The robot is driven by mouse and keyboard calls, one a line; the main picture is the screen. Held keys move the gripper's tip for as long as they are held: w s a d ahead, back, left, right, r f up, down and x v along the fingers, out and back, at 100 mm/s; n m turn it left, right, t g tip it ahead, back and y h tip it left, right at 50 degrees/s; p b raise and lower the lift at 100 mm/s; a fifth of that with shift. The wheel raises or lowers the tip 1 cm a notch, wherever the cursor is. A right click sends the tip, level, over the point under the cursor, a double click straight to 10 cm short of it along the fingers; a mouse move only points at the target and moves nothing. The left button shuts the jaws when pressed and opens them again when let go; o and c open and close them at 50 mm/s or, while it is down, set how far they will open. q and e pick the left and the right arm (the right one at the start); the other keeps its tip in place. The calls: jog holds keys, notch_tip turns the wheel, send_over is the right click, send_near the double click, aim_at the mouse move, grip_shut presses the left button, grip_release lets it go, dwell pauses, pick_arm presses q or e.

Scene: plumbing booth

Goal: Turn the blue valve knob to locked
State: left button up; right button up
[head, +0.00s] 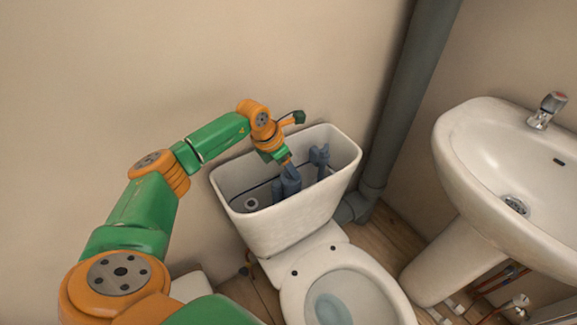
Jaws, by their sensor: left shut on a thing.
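The open toilet cistern (290,229) stands against the wall with its lid off. Dark blue-grey fittings stand inside it. The blue valve knob (291,173) appears to be the top of the left fitting. My left gripper (286,162) reaches down into the cistern from above and is shut on this knob. The fingertips and part of the knob are hard to make out at this size, and the knob's turn position cannot be read. A second blue-grey fitting (319,160) stands to the right, apart from the gripper. My right gripper is not in view.
The toilet bowl (345,288) is in front of the cistern. A grey waste pipe (407,95) rises behind it on the right. A white sink (520,160) with a tap (547,109) stands at the far right. The wall above the cistern is clear.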

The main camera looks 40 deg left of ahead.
pick_arm(q)
jog(key=o, duration=1.4)
jog(key=v, duration=0.7)
